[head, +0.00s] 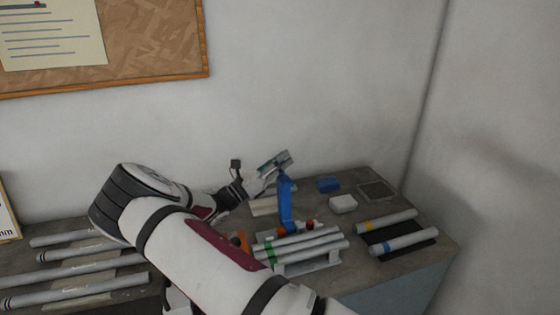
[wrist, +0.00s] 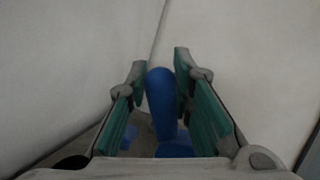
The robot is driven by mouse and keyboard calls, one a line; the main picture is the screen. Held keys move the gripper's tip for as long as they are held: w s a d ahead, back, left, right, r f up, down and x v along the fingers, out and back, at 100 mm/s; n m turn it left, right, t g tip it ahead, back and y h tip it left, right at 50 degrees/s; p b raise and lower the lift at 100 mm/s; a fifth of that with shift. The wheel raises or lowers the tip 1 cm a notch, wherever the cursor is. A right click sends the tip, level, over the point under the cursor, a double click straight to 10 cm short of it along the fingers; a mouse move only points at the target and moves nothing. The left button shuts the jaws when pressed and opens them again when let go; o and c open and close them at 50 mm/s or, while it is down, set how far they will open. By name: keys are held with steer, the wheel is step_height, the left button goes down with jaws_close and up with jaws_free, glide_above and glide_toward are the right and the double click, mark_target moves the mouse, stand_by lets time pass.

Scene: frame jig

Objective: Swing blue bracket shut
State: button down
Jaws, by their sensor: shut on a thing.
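The blue bracket (head: 285,203) stands raised and nearly upright behind the tubes in the head view. Its rounded end (wrist: 160,92) is between my gripper's green-padded fingers in the wrist view. My gripper (head: 277,166) is shut on the upper end of the bracket. Grey tubes with green bands (head: 305,246) lie side by side in a white jig (head: 322,264) at the bracket's foot. An orange part (head: 240,242), partly hidden by my arm, is at the jig's left. The bracket's hinge is too small to make out.
A blue block (head: 328,184), a white box (head: 343,204) and a dark tray (head: 378,190) lie at the back right. Two banded tubes lie on a black mat (head: 385,251) at right. Several grey tubes (head: 85,254) lie at left. The wall is close behind.

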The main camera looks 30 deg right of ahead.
steer(key=shift+s+r, duration=0.1)
steer(key=shift+s+a+r+m, duration=0.2)
steer(key=shift+s+r+m, duration=0.1)
steer(key=shift+s+m, duration=0.2)
steer(key=s+a+m+g+y+p, duration=0.1)
steer(key=s+a+m+g+y, duration=0.1)
steer(key=s+m+g, duration=0.4)
steer(key=s+a+m+g+y+p, duration=0.2)
steer(key=s+m+g, duration=0.4)
steer(key=s+m, duration=0.7)
steer(key=shift+s+a+m+g+y+p, duration=0.35)
steer(key=shift+a+m+y, duration=0.4)
steer(key=shift+m, duration=2.25)
steer(key=shift+w+f, duration=0.1)
steer(key=shift+f, duration=0.05)
steer(key=c, duration=1.4)
jaws_free()
steer(key=shift+o, duration=0.2)
steer(key=shift+a, duration=0.15)
